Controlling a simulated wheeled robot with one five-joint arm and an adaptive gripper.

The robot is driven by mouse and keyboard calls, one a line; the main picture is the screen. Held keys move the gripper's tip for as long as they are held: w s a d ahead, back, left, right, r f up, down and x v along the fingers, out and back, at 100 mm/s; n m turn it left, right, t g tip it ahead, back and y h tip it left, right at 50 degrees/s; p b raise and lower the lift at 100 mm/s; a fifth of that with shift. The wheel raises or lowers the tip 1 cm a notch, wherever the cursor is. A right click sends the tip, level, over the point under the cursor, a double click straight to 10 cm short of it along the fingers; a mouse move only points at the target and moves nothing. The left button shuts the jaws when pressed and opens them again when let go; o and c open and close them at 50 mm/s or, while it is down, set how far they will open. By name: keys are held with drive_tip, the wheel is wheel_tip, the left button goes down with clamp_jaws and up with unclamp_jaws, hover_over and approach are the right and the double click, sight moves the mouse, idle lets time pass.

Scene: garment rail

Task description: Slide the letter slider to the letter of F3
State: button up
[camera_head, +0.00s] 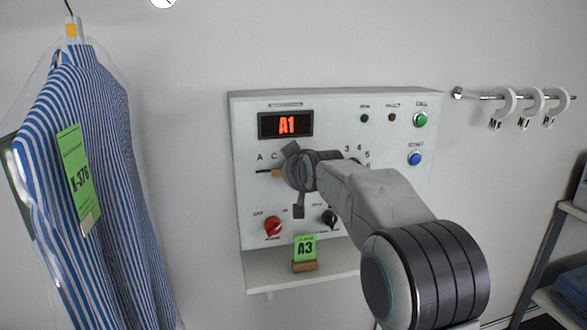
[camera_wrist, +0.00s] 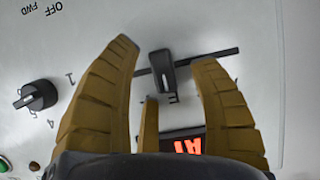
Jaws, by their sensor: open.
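The control panel (camera_head: 336,225) is on the wall, with a lit display (camera_head: 286,125) reading A1. In the wrist view, turned about upside down, the letter slider's dark knob (camera_wrist: 162,76) sits on a slot (camera_wrist: 215,54), toward its left end there. A letter that looks like E or F shows by the knob, partly covered.
A black number dial (camera_wrist: 36,95) is beside the slider. Below are a red knob (camera_head: 273,226), a black knob (camera_head: 330,219) and a shelf (camera_head: 335,275) with a green A3 card (camera_head: 305,247). A bagged striped shirt (camera_head: 105,170) hangs left; a hook rail (camera_head: 480,96) is right.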

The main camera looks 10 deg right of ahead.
drive_tip(key=shift+w+f, duration=0.15)
drive_tip(key=shift+w, duration=0.1)
drive_tip(key=shift+c, duration=0.4)
clamp_jaws()
